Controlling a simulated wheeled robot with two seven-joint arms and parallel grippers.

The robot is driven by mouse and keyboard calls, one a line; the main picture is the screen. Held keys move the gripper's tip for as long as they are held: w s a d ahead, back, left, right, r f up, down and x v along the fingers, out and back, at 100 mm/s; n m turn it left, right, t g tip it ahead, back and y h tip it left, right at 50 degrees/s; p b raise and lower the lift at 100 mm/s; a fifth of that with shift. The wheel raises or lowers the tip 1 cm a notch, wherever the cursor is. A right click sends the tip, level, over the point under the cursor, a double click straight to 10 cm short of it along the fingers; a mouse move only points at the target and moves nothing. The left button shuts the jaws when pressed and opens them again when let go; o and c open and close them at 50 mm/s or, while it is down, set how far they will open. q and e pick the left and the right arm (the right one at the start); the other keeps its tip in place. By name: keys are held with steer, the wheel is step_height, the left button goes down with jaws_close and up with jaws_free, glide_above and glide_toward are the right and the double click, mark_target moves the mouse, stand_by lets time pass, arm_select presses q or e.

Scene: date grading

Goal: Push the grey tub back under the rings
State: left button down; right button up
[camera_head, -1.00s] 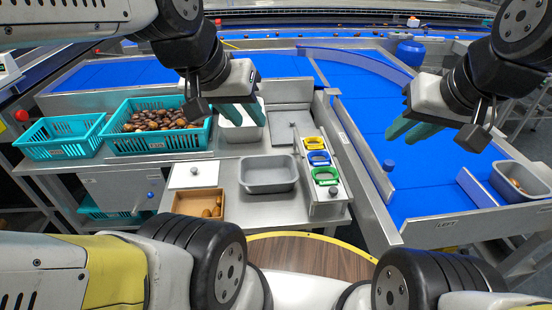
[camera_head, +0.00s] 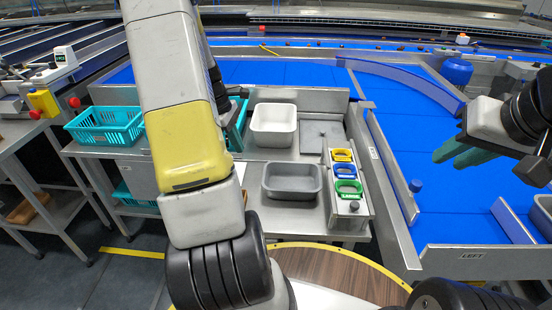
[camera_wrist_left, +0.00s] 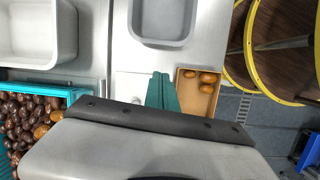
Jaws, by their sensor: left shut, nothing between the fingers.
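The grey tub (camera_head: 292,182) stands upright and empty on the steel bench, left of the ring block. It also shows at the top of the left wrist view (camera_wrist_left: 163,15). The yellow (camera_head: 343,156), blue (camera_head: 346,171) and green (camera_head: 349,189) rings sit in a row on the narrow block to its right. My left gripper (camera_wrist_left: 162,88) is shut and empty over a white plate, apart from the tub, beside a small wooden box; my forearm hides it in the head view. My right gripper (camera_head: 456,153) is open and empty above the blue belt at right.
A white tub (camera_head: 273,118) stands behind the grey one. The wooden box (camera_wrist_left: 183,104) holds several dates. A teal crate (camera_wrist_left: 50,89) full of dates is at left in the wrist view. An empty teal crate (camera_head: 105,127) is at far left.

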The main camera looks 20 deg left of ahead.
arm_select(q)
steer(key=shift+n, duration=0.7)
steer(key=x, duration=0.4)
steer(key=a+x, duration=0.1)
steer(key=x, duration=0.3)
steer(key=a+x, duration=0.1)
steer(key=x, duration=0.3)
steer(key=shift+s+d+f, duration=0.1)
steer(key=shift+s+f, duration=0.25)
steer(key=shift+f, duration=0.2)
steer(key=d, duration=0.1)
steer(key=w+d, duration=0.1)
steer(key=d, duration=0.1)
steer(key=shift+w+d, duration=0.1)
steer(key=shift+d, duration=0.3)
steer(key=shift+r, duration=0.1)
glide_above(292, 182)
steer(key=s+d, duration=0.3)
steer(key=shift+w, duration=0.2)
steer(key=shift+a, duration=0.1)
